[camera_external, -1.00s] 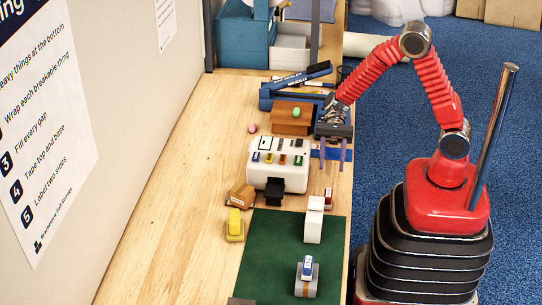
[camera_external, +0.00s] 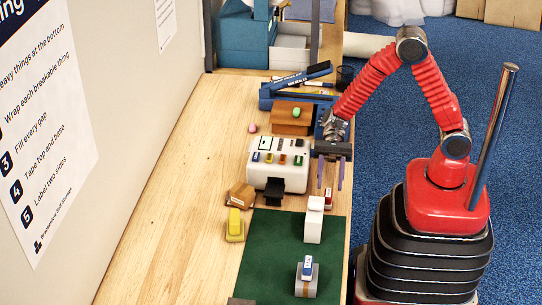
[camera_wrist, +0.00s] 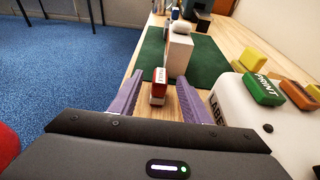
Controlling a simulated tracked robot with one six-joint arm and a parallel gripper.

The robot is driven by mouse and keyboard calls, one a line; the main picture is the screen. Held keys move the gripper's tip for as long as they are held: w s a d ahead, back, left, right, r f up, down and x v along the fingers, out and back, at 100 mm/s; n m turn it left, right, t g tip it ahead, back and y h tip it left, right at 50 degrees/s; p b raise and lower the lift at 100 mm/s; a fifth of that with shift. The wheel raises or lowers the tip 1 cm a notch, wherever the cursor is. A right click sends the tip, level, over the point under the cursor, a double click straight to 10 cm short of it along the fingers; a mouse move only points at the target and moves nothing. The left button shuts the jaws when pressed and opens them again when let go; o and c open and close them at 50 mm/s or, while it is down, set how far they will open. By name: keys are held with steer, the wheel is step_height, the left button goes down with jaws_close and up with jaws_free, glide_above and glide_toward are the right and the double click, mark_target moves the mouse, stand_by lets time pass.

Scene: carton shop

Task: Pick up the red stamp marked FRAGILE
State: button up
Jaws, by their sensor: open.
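The red stamp (camera_wrist: 159,86) stands on the wooden table in the wrist view, between and a little beyond my gripper's fingers. Small lettering shows on its side but is too small to read surely. In the outside view the red stamp (camera_external: 328,197) shows beside the white block, partly hidden by it. In the wrist view my gripper (camera_wrist: 157,103) has a finger on each side of the stamp's line.
A white block (camera_external: 313,225) stands on the green mat (camera_external: 272,250) close to the stamp. The white label machine (camera_external: 257,173) with coloured buttons is to the left.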

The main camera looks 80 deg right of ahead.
mark_target(329, 190)
steer(key=x, duration=0.4)
steer(key=shift+a+f, duration=0.25)
steer(key=shift+a, duration=0.1)
jaws_close()
stand_by(0.6)
